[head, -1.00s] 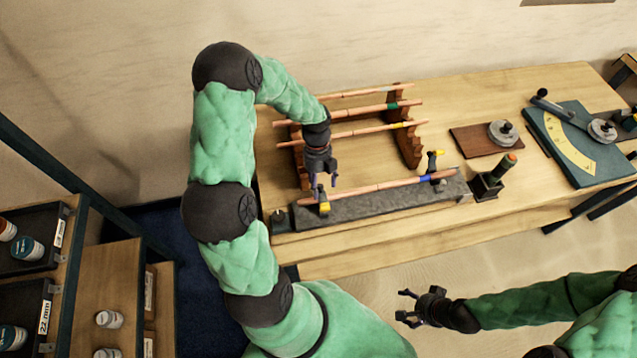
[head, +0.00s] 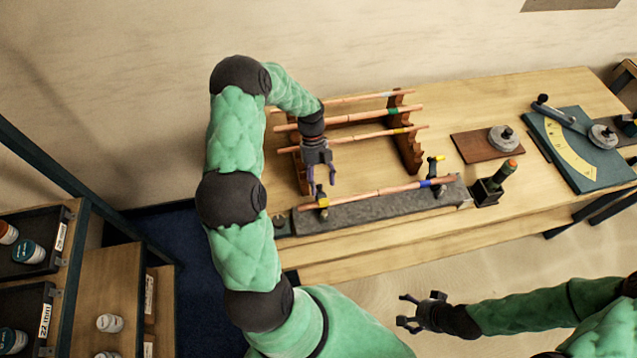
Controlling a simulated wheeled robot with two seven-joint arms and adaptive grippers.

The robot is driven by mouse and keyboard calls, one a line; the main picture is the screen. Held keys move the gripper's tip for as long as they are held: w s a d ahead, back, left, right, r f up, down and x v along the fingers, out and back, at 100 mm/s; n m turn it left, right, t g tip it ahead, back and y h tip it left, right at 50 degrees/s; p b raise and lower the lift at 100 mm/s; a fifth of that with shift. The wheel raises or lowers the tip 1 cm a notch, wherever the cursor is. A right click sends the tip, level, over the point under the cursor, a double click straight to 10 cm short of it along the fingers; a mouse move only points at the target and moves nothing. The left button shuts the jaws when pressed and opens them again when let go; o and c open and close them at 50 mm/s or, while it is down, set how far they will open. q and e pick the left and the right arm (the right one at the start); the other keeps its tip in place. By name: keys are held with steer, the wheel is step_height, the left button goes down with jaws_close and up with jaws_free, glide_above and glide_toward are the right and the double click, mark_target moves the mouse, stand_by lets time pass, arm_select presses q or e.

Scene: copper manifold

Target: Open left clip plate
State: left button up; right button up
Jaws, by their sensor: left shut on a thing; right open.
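The left clip (head: 323,214) stands near the left end of the grey stone rail (head: 375,209), with its yellow clip plate (head: 322,203) beside the copper pipe. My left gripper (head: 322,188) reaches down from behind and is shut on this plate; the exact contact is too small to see. The right clip (head: 440,189) near the rail's right end has its yellow plate (head: 438,158) raised. A copper pipe (head: 385,190) with a blue band lies along the rail through the clips. My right gripper (head: 405,312) is open and empty in front of the table.
A wooden rack (head: 407,148) with several copper pipes stands behind the rail. A dark holder with a green, orange-tipped tool (head: 503,173) stands at the rail's right end. A teal angle plate (head: 575,155) and a brown board (head: 478,147) lie further right. Shelves with jars stand at left.

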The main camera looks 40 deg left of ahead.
arm_select(q)
steer(key=shift+w, duration=0.2)
steer(key=shift+c, duration=0.5)
steer(key=shift+w+a+f+h+b, duration=0.1)
steer(key=shift+f+h+b, duration=0.2)
steer(key=shift+f+b, duration=0.15)
steer(key=shift+c, duration=0.3)
steer(key=shift+g+h, duration=0.3)
steer(key=shift+g, duration=0.1)
steer(key=c, duration=0.3)
steer(key=o, duration=0.5)
steer(key=shift+v, duration=3.05)
steer(key=shift+a, duration=0.1)
